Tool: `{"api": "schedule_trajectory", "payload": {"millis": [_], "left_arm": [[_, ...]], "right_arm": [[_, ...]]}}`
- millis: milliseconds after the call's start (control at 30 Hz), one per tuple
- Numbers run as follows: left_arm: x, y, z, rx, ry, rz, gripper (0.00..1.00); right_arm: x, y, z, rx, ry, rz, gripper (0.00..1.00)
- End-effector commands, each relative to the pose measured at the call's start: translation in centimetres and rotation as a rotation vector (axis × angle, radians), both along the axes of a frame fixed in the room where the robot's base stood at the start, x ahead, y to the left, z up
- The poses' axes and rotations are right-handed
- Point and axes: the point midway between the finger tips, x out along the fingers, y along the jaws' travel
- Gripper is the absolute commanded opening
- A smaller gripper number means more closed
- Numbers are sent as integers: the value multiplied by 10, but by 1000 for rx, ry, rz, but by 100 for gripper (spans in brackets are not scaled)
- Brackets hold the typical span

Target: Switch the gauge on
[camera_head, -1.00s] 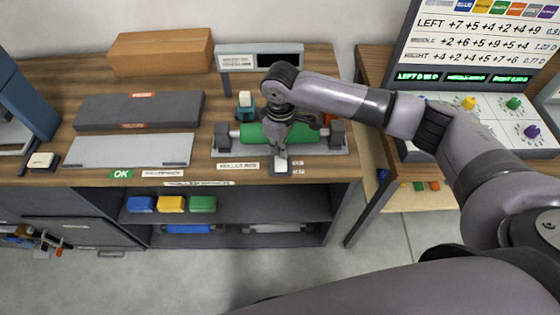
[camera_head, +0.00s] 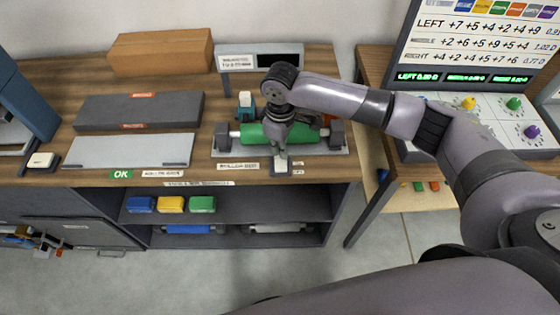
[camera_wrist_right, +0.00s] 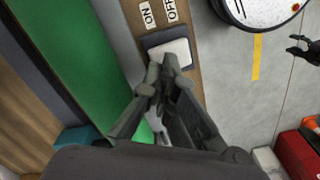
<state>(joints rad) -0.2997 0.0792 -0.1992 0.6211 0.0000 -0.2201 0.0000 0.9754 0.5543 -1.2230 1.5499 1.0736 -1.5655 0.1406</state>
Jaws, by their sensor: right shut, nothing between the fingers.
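The gauge is a grey stand (camera_head: 228,153) with a green roller (camera_head: 252,134) lying across it and a dark display (camera_head: 276,60) behind. The display looks unlit. A white rocker switch (camera_wrist_right: 178,52) sits in a dark frame on the front edge, beside ON and OFF labels (camera_wrist_right: 158,12). My right gripper (camera_wrist_right: 164,72) is shut and empty, its tips at the switch's near edge in the wrist view; whether they touch cannot be told. In the head view the right gripper (camera_head: 280,150) partly covers the switch. A dark claw, seemingly my left gripper (camera_wrist_right: 290,44), hangs apart over the floor with fingers spread.
A blue-green block (camera_head: 245,104) stands behind the roller. A grey slab (camera_head: 140,112) and a light plate (camera_head: 130,150) lie to the left. A panel with knobs (camera_head: 505,125) stands on the right-hand table.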

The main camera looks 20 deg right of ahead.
Motion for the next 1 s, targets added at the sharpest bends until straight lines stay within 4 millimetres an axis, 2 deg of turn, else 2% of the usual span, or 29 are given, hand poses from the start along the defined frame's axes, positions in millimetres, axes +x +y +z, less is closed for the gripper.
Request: {"api": "schedule_trajectory", "payload": {"millis": [1000], "left_arm": [[-1,1,-4,1,2,-2,40]], "right_arm": [[0,0,-15,1,1,0,0]]}}
